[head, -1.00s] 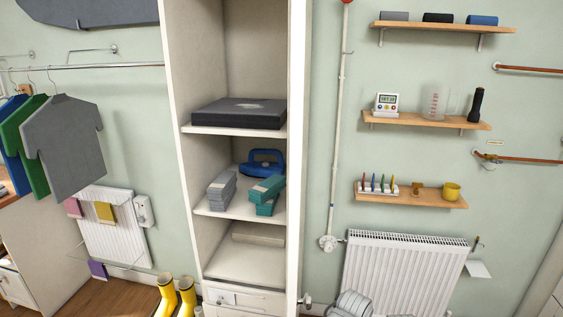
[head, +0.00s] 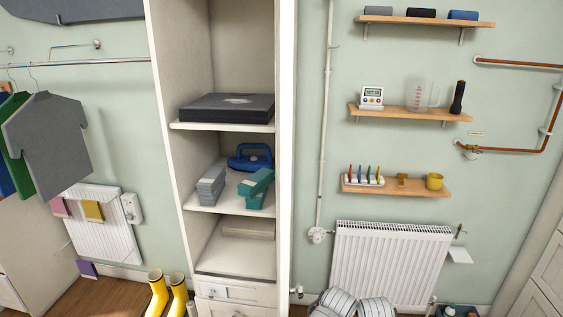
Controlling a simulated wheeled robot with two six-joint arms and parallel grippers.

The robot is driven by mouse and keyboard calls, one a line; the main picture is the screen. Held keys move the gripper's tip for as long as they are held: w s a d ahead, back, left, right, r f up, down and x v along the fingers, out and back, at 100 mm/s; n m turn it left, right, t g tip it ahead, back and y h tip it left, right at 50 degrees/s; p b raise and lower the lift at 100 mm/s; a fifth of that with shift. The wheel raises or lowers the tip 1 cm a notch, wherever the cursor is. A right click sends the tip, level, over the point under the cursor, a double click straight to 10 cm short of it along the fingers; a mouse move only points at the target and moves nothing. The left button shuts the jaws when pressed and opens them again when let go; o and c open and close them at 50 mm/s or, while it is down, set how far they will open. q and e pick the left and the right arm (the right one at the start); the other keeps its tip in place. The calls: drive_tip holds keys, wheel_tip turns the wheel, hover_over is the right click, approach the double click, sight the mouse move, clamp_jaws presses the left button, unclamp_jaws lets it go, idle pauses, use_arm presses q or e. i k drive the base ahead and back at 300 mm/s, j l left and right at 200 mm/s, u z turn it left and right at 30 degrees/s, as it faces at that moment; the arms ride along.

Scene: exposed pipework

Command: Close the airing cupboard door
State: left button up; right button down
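The airing cupboard (head: 175,160) is a tall white unit just left of the middle, with its front open. Its shelves hold a flat dark box (head: 227,107), a blue object with a handle (head: 250,158), grey bundles (head: 211,185), teal bundles (head: 256,186) and a beige folded item (head: 248,230). A white upright panel (head: 285,160) at its right side looks like the door seen nearly edge-on, swung open. A small drawer (head: 228,293) is below. Neither of my grippers shows.
A white radiator (head: 390,262) is on the wall at right, with coiled grey hose-like items (head: 350,304) below. Three wall shelves (head: 395,187) hold small items. Yellow boots (head: 168,293) stand left of the cupboard. Clothes (head: 48,140) hang from a rail at left.

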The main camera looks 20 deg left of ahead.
sight(284, 9)
drive_tip(key=l+u, duration=0.35)
drive_tip(key=k+l+u, duration=0.15)
drive_tip(key=l+u, duration=0.2)
drive_tip(key=k+l+u, duration=0.1)
drive_tip(key=l+u, duration=0.2)
drive_tip(key=l, duration=0.15)
drive_tip(key=k+l+u, duration=0.2)
drive_tip(key=u, duration=0.15)
drive_tip(key=l, duration=0.15)
